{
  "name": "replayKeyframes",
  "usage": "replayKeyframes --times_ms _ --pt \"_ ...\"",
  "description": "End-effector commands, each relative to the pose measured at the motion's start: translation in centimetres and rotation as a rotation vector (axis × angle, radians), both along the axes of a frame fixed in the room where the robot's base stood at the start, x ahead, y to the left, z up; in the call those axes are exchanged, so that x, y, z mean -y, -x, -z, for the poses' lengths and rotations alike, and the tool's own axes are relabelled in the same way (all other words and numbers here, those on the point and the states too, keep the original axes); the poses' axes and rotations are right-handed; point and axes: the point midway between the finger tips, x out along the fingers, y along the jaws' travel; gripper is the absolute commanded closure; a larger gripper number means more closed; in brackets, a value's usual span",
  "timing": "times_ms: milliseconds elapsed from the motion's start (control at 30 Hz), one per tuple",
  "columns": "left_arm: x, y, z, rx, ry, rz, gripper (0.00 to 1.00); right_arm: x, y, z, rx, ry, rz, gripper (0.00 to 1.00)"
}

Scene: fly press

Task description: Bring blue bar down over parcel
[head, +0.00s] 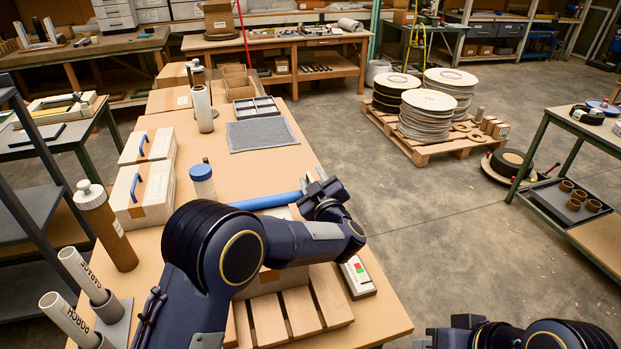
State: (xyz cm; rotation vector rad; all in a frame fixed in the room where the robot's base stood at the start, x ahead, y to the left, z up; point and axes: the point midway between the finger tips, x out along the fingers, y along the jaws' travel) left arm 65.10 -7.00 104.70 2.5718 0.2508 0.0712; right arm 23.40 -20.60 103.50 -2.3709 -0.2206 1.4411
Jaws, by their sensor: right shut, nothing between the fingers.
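The blue bar (266,201) lies nearly level across the workbench, rising slightly to the right. My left gripper (317,180) is at the bar's right end, with its fingers pointing away from me. Whether they close around the bar cannot be told. A cardboard parcel (262,285) sits below the bar on a slatted wooden base (290,316). My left arm hides much of the parcel and any link between it and the bar. My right gripper (434,338) is at the bottom edge, partly cut off, shut and empty, away from the bench.
A blue-lidded jar (203,181), blue-handled white boxes (143,192), a brown bottle (104,224) and labelled tubes (90,276) stand left.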

Motion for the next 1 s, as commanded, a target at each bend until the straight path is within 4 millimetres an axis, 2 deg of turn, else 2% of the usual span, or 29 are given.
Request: replayKeyframes --times_ms 367,467,800,1000 --pt "0.1 0.3 0.1 -0.003 0.002 0.002 0.69 0.0 0.0 0.1 0.0 0.0 0.0 1.0" --pt "0.3 1.3 0.2 -0.003 0.002 0.003 0.69 0.0 0.0 0.5 0.0 0.0 0.0 1.0" --pt "1.4 6.6 0.1 -0.002 0.001 0.005 0.69 0.0 0.0 1.8 0.0 0.0 0.0 1.0" --pt "1.6 7.7 0.1 -0.003 0.002 0.003 0.69 0.0 0.0 2.0 0.0 0.0 0.0 1.0"
